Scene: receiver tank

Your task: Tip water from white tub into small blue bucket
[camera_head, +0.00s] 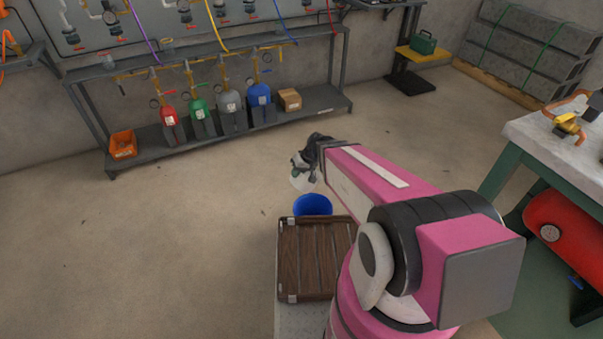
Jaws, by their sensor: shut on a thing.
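The small blue bucket (313,205) stands open side up at the far edge of the brown slatted crate; its lower part is hidden, so I cannot tell what it rests on. My gripper (303,171) is at the end of my pink arm, above and slightly left of the bucket in the picture. It is shut on the white tub (300,183), a small pale shape partly hidden by the gripper. The tub appears apart from the bucket. Its tilt and any water in it are too small to make out.
The brown slatted crate (300,258) lies in front of the bucket. A green-framed workbench (535,128) with a red tank (567,236) beneath stands at right. A grey rack (325,99) with several coloured cylinders lines the back wall. The floor at left is clear.

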